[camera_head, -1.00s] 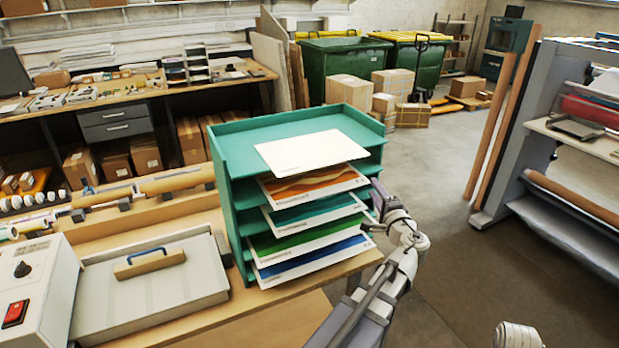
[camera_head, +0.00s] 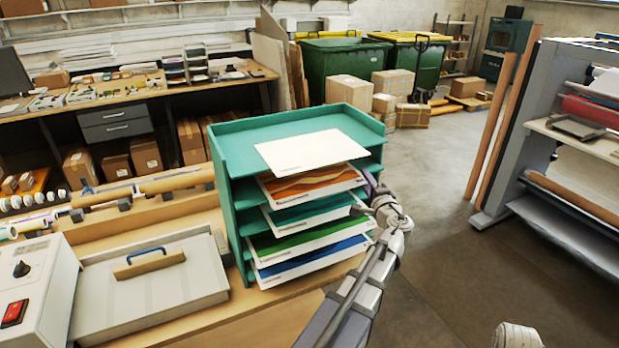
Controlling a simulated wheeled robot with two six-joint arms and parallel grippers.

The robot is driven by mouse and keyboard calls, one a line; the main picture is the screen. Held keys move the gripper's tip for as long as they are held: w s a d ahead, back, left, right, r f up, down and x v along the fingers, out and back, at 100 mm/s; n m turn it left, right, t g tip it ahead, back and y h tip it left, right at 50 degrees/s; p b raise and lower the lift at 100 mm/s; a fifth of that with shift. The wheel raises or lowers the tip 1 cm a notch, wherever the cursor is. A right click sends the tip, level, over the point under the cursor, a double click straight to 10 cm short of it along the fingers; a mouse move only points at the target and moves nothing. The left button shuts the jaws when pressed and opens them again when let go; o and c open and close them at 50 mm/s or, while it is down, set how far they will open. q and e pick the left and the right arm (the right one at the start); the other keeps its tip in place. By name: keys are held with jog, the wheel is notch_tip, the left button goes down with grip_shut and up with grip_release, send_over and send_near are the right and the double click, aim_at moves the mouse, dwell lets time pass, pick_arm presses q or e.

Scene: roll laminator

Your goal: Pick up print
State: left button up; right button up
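A green-teal rack (camera_head: 232,215) with open shelves stands on the wooden bench. A mostly white print (camera_head: 312,150) lies on its top. Below, on separate shelves, an orange print (camera_head: 308,184), a teal print (camera_head: 305,214), a green print (camera_head: 298,241) and a blue print (camera_head: 312,260) stick out at the front. My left gripper (camera_head: 368,184) is at the right end of the rack, close to the right edges of the orange and teal prints. Its fingertips are partly hidden, and I cannot tell whether they touch a print. My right gripper is out of view.
A shallow grey tray (camera_head: 205,275) with a blue-handled wooden block (camera_head: 150,263) and a control box with a red switch (camera_head: 38,280) sit left of the rack. A large roller machine (camera_head: 520,130) stands at right. The floor between is clear.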

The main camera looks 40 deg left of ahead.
pick_arm(q)
grip_shut()
dwell(1.2)
